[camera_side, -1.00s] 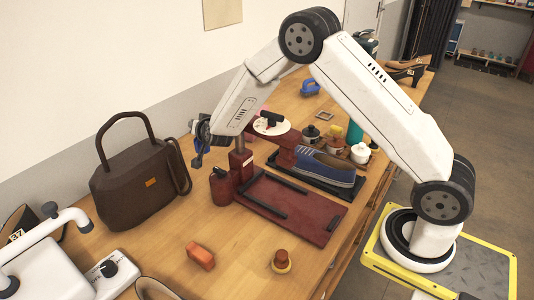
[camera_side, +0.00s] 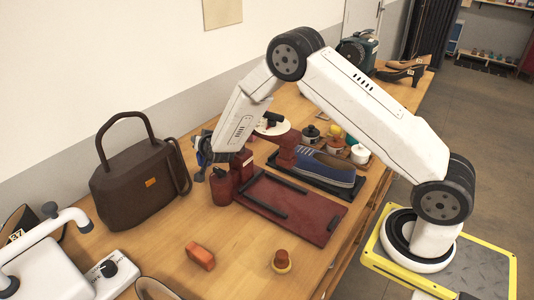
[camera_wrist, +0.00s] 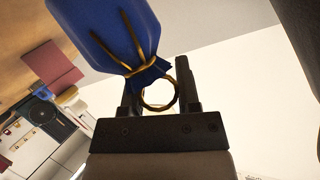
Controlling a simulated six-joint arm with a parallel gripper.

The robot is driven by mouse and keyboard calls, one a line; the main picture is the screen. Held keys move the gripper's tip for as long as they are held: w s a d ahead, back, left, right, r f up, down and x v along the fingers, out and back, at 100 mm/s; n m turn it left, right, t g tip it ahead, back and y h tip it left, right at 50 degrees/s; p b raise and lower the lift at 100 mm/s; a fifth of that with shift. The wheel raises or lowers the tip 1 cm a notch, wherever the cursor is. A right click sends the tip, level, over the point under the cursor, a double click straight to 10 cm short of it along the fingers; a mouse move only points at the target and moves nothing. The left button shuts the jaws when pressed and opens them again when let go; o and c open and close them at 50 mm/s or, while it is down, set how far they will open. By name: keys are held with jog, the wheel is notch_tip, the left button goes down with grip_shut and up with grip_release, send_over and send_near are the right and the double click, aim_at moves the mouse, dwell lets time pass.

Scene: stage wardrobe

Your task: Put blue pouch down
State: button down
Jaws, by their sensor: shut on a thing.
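The blue pouch (camera_wrist: 105,32) hangs at my gripper (camera_wrist: 158,92) in the wrist view. It has a gold drawstring tied around its neck and a gold ring at that end. My gripper is shut on the pouch at its neck and ring end. In the side view my gripper (camera_side: 203,158) is above the table, between the brown handbag and the dark red bottle. The pouch is too small and too much covered there to make out clearly.
A brown handbag (camera_side: 133,190) stands left of my gripper. A dark red bottle (camera_side: 221,187) and a dark red board (camera_side: 310,218) with black strips are close by. A blue shoe (camera_side: 325,168) lies behind the board. An orange block (camera_side: 200,256) sits in front; bare wood surrounds it.

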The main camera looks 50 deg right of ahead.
jog(key=shift+f, duration=0.6)
jog(key=shift+c, duration=1.6)
grip_release()
jog(key=shift+r, duration=0.2)
